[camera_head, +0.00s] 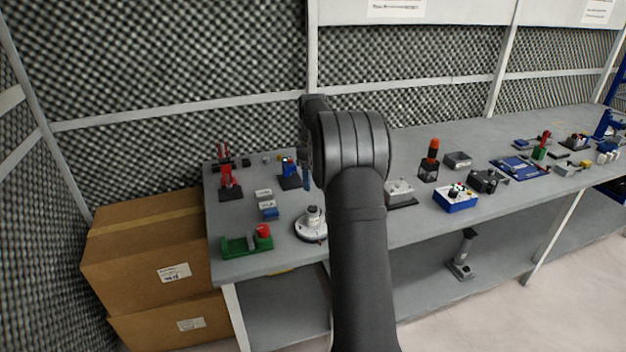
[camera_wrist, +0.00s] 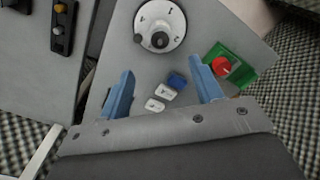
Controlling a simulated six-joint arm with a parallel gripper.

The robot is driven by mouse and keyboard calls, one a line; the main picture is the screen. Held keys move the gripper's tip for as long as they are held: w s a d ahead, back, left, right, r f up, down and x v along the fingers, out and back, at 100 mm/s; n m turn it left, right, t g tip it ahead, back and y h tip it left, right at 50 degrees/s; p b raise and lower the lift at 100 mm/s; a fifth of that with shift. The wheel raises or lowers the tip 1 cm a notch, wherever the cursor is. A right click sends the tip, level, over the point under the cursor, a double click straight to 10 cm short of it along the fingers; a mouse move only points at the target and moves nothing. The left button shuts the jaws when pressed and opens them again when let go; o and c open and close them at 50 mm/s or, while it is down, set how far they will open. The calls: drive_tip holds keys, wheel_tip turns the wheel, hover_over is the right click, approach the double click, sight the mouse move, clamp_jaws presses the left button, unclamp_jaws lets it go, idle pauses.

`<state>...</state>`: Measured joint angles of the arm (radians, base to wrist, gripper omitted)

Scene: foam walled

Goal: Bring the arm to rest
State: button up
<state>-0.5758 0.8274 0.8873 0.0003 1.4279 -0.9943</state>
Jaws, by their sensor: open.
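My gripper (camera_wrist: 160,88) shows in the wrist view with its two blue fingers spread wide apart and nothing between their tips. It hangs above the left part of the grey workbench (camera_wrist: 112,78). In the head view my dark arm rises through the middle and hides part of the bench (camera_head: 290,262); one blue finger shows just left of the arm. Below the gripper in the wrist view lie small white and blue blocks (camera_wrist: 166,92). The height between the fingers and the bench is hard to tell.
A round white dial device (camera_head: 311,224) and a green holder with a red knob (camera_head: 245,243) stand near the bench's front left. A red upright device (camera_head: 227,175) is behind. Several devices, including a blue-white box (camera_head: 455,198), fill the right. Cardboard boxes (camera_head: 140,240) stand left.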

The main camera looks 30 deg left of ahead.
sight(313, 208)
drive_tip(key=shift+f, duration=0.1)
wheel_tip(313, 208, down, 13)
drive_tip(key=shift+r, duration=2.5)
drive_tip(key=shift+f, duration=0.1)
